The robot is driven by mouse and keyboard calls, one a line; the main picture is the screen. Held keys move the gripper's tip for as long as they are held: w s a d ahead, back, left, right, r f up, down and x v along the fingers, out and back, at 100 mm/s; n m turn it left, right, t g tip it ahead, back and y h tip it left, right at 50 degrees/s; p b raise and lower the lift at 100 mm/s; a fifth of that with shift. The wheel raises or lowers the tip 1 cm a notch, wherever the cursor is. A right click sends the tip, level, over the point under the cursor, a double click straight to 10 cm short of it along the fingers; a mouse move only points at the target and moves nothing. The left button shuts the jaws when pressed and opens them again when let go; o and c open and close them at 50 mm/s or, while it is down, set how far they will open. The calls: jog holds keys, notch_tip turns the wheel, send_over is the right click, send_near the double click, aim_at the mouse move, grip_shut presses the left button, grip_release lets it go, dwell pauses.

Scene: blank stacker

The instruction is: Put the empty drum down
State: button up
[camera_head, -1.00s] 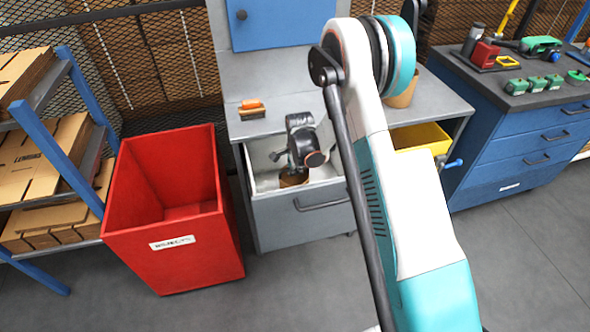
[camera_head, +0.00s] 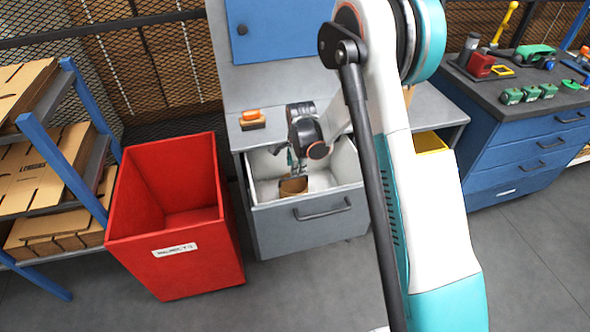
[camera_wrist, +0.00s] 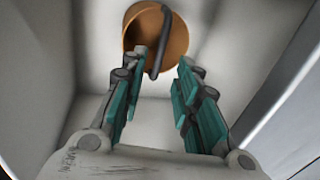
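The drum, a brown-orange cylinder (camera_head: 293,186), stands inside the open grey drawer (camera_head: 310,213). In the wrist view the drum (camera_wrist: 171,38) shows at the top, with a dark curved bar across it. My gripper (camera_wrist: 162,60) has its two teal-padded fingers apart, with clear space between them. The drum lies beyond the fingertips, closer to the left finger; whether that finger touches it I cannot tell. In the head view my gripper (camera_head: 297,164) is above the drum inside the drawer, partly hidden by my wrist.
A red bin (camera_head: 190,258) stands left of the drawer, beside a blue-framed shelf (camera_head: 50,150) of cardboard. An orange-topped block (camera_head: 252,117) sits on the counter. A yellow container (camera_head: 430,141) is right, behind my arm. A blue cabinet (camera_head: 520,165) stands further right.

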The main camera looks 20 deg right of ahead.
jog(key=s+r+n+t, duration=0.1)
jog(key=s+r+n, duration=0.45)
jog(key=r, duration=0.75)
jog(key=s+r+n+t, duration=0.1)
jog(key=s+r+n, duration=0.2)
jog(key=s+r, duration=0.75)
jog(key=s+r+n+t, duration=0.1)
jog(key=s+r+n, duration=0.2)
jog(key=s, duration=0.5)
jog(key=s+r+n+t, duration=0.1)
jog(key=s+r+n, duration=0.2)
jog(key=s+n, duration=0.3)
jog(key=s, duration=0.3)
jog(key=shift+t+p, duration=0.35)
jog(key=shift+t, duration=0.05)
jog(key=shift+s+n, duration=0.1)
jog(key=shift+n, duration=0.15)
